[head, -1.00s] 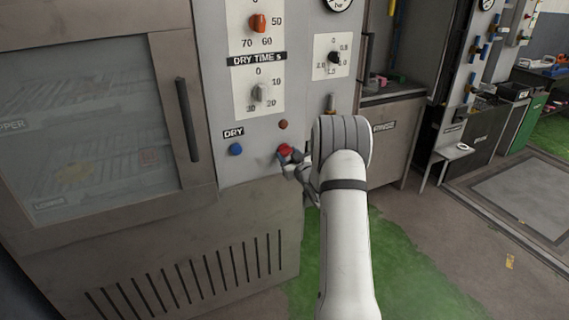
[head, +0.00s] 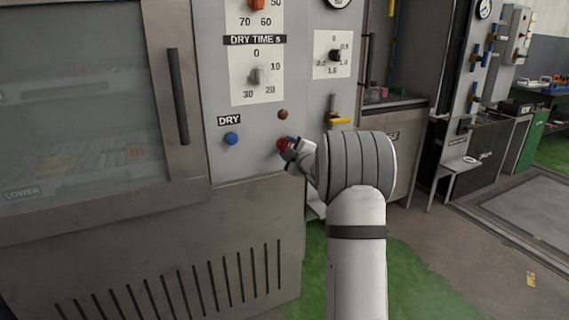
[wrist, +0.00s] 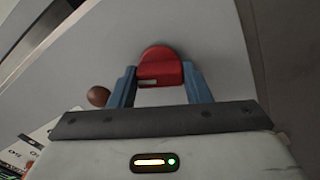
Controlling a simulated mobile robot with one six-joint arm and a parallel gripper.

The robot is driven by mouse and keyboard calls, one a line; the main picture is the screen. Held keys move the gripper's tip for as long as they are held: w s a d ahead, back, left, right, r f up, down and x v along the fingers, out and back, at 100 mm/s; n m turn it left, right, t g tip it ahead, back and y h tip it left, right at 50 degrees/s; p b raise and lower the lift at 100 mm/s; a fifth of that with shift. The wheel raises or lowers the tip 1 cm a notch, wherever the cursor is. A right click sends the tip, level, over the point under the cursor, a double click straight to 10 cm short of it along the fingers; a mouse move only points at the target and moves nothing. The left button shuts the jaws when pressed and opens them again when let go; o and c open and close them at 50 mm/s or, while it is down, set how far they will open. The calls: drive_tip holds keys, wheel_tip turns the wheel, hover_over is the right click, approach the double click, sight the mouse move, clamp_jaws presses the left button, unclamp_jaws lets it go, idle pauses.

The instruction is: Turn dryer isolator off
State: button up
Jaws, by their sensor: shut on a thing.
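The dryer isolator appears to be the red knob (head: 283,144) low on the grey dryer panel, right of the blue DRY button. My gripper (head: 290,149) is at the knob, and my wrist partly covers it in the head view. In the wrist view the red knob (wrist: 160,66) sits between the two blue fingers of my gripper (wrist: 160,84), which are shut on its sides. The panel edges look tilted there, so my gripper is rolled relative to the panel. No off marking is readable at the knob.
The blue button (head: 231,139) is left of the knob, and a small brown-red lamp (head: 283,114) is above it. A yellow-handled valve (head: 340,121) is at upper right, close above my wrist. The dryer door handle (head: 178,97) stands out at left. Green floor lies below.

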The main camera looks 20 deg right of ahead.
drive_tip(key=n+b, duration=0.5)
drive_tip(key=shift+a+r+b, duration=0.1)
drive_tip(key=shift+r+b, duration=0.1)
drive_tip(key=shift+b, duration=0.1)
drive_tip(key=shift+r, duration=0.1)
idle(0.4)
drive_tip(key=o, duration=1)
drive_tip(key=shift+w+f, duration=0.1)
drive_tip(key=shift+f, duration=0.1)
drive_tip(key=shift+s+d+p, duration=0.2)
drive_tip(key=shift+s+p, duration=0.35)
drive_tip(key=shift+s, duration=3.35)
